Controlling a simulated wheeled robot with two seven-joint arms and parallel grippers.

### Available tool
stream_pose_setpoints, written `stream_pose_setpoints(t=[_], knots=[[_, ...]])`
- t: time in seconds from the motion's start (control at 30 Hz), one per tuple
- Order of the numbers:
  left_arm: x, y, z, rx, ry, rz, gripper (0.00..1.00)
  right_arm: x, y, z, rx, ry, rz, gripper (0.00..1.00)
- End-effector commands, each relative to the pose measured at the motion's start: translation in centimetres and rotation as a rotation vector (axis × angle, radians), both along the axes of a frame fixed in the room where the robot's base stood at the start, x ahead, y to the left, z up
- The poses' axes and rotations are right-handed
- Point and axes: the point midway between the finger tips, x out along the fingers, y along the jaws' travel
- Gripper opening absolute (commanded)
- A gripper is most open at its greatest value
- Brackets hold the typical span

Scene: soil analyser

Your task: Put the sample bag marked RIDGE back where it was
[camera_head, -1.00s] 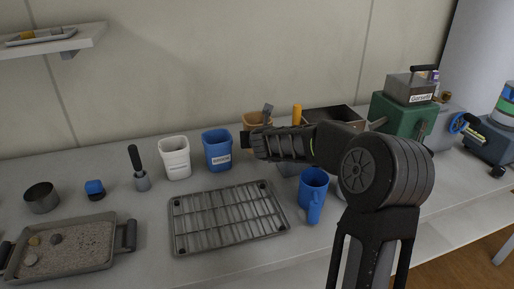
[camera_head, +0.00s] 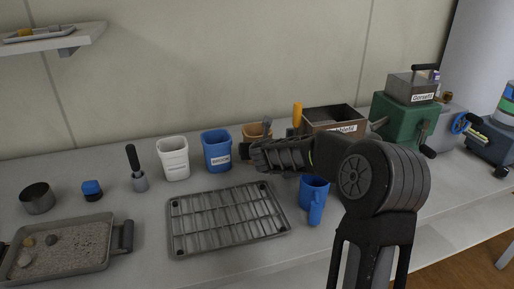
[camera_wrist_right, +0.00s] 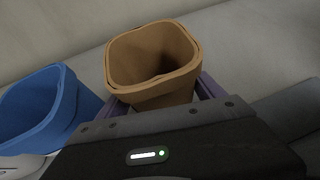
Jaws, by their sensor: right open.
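An orange-brown open-topped container (camera_head: 252,130) stands at the back of the bench, partly hidden by my right arm. It also shows in the right wrist view (camera_wrist_right: 150,60), upright, its inside dark, with no label visible from here. My right gripper (camera_wrist_right: 160,98) is open, with one purple finger on each side of this container; whether they touch it I cannot tell. In the head view my right gripper (camera_head: 247,150) is in front of the container. No readable RIDGE mark shows on any container. My left gripper is not in view.
A blue labelled container (camera_head: 217,148) and a white one (camera_head: 173,158) stand left of the orange-brown one. A wire rack (camera_head: 228,218) and blue mug (camera_head: 314,192) are in front. A brown metal box (camera_head: 335,117) is behind my arm. The rack is empty.

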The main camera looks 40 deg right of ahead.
Motion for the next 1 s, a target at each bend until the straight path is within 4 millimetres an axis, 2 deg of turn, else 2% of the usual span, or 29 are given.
stream_pose_setpoints(t=[0.23,0.7,0.83,1.0], knots=[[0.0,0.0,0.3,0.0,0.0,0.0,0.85,-0.7,0.4,0.9,-0.001,-0.002,0.001,0.77],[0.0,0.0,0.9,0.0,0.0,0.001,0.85,-7.5,4.4,5.3,-0.001,-0.003,0.001,0.77],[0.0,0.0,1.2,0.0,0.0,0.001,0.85,-8.7,5.0,5.9,0.0,-0.001,0.0,0.77],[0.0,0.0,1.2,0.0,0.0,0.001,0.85,-9.2,5.3,6.1,-0.001,0.0,0.0,0.77]])
